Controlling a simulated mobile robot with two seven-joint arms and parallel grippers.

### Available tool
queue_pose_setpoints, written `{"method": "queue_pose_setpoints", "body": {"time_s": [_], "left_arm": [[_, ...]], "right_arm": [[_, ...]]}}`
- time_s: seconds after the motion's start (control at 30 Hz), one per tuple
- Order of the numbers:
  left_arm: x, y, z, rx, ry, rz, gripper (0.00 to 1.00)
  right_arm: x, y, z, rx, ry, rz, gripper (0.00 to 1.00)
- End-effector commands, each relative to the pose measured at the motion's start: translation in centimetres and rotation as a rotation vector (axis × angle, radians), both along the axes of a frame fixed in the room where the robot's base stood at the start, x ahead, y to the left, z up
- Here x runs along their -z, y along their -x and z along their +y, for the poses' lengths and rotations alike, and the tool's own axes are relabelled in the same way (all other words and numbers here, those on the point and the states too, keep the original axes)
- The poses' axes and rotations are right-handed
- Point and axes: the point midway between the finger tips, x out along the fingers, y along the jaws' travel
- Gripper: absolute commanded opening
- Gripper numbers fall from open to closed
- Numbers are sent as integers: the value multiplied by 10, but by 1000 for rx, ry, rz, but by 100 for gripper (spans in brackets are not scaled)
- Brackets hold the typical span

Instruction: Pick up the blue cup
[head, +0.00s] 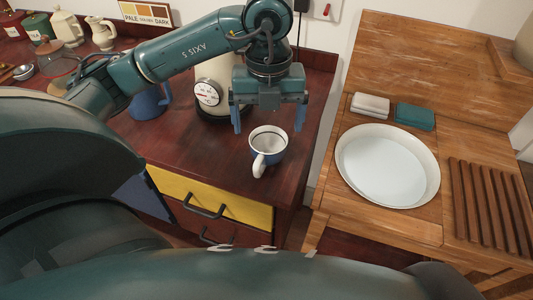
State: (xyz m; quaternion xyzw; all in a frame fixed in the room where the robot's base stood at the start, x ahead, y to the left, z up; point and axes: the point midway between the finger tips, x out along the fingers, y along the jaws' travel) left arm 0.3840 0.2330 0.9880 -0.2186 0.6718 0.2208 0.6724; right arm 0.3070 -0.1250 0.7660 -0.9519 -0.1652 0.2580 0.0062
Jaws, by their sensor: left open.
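The blue cup (272,156) has a white rim, a white inside and a white handle toward the front. It stands upright on the dark red counter (190,150), close to the counter's front right corner. My left gripper (269,122) is open above and behind the cup in the picture, its two blue fingers apart and pointing down. The fingers look clear of the cup, with nothing between them. My right gripper is not in view.
A cream appliance with a round dial (207,93) stands close behind my left gripper. A blue jug (148,102) is further left.

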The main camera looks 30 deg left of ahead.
Motion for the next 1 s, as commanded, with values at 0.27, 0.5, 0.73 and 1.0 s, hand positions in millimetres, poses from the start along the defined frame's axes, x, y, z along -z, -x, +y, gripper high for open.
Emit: {"method": "queue_pose_setpoints", "body": {"time_s": [0.27, 0.5, 0.73, 1.0], "left_arm": [[28, 0, 0, 2, 1, 0, 91], [60, 2, -2, 3, 2, 5, 91], [79, 1, -2, 2, 2, 0, 91], [79, 1, -2, 3, 3, -1, 84]], "right_arm": [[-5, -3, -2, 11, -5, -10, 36], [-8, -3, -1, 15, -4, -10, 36], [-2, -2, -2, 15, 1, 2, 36], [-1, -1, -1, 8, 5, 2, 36]]}}
